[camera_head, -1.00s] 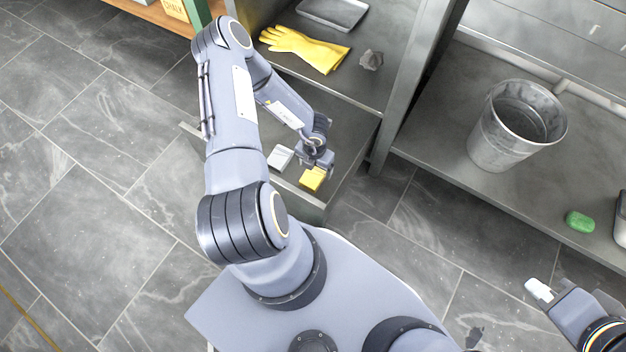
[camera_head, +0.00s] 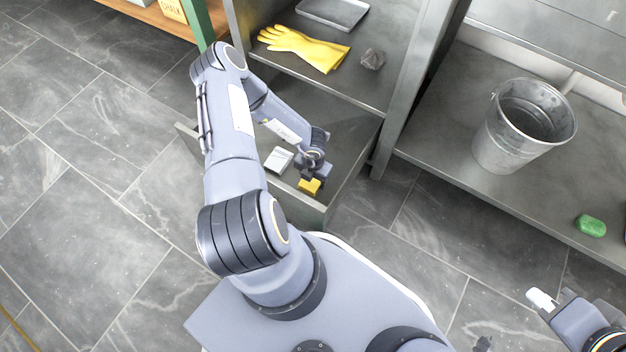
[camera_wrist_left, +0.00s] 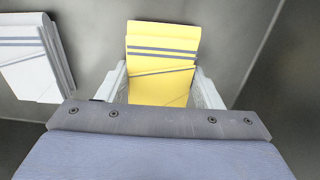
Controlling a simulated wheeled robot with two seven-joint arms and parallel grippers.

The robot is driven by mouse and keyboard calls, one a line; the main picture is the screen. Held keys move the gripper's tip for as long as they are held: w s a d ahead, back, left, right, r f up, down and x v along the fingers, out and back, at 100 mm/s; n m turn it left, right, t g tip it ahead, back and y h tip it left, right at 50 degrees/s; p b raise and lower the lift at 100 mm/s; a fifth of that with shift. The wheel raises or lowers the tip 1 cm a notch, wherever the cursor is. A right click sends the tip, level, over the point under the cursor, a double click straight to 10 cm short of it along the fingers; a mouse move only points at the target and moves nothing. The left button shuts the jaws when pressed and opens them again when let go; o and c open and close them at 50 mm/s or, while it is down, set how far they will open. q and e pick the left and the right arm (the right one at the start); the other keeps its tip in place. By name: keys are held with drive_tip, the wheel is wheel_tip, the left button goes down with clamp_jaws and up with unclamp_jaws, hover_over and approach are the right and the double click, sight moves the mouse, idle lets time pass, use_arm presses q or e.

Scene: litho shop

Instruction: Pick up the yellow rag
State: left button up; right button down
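The yellow rag (camera_head: 309,186) is a small folded block with grey stripes in the open drawer (camera_head: 313,213). In the left wrist view the yellow rag (camera_wrist_left: 162,62) lies between the two pale fingers of my left gripper (camera_wrist_left: 161,85). The fingers are right at its sides, but I cannot tell whether they press on it. In the head view my left gripper (camera_head: 312,176) is down in the drawer, over the rag and partly hiding it. My right gripper (camera_head: 541,299) is at the lower right, far from the rag. Its finger gap does not show clearly.
A white striped rag (camera_head: 279,160) lies left of the yellow one; it also shows in the left wrist view (camera_wrist_left: 32,62). Yellow gloves (camera_head: 304,47), a grey lump (camera_head: 373,59) and a tray (camera_head: 333,12) lie above. A bucket (camera_head: 508,150) and green soap (camera_head: 591,225) are on the right shelf.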

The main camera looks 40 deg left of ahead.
use_arm(q)
drive_tip(key=c, duration=0.4)
drive_tip(key=shift+r, duration=0.1)
drive_tip(key=shift+r+p, duration=0.45)
drive_tip(key=shift+r, duration=0.15)
drive_tip(key=r+p, duration=0.1)
drive_tip(key=r, duration=0.1)
drive_tip(key=r+p, duration=0.1)
drive_tip(key=r, duration=0.1)
drive_tip(key=a+r+p, duration=0.1)
drive_tip(key=r, duration=0.1)
drive_tip(key=shift+p, duration=0.35)
drive_tip(key=a+p, duration=0.1)
drive_tip(key=a, duration=0.4)
drive_tip(key=a+p, duration=0.1)
drive_tip(key=a, duration=0.4)
drive_tip(key=a+p, duration=0.2)
drive_tip(key=a, duration=0.4)
drive_tip(key=shift+s+f, duration=0.2)
drive_tip(key=shift+s, duration=0.1)
drive_tip(key=shift+c, duration=0.2)
drive_tip(key=shift+a, duration=0.5)
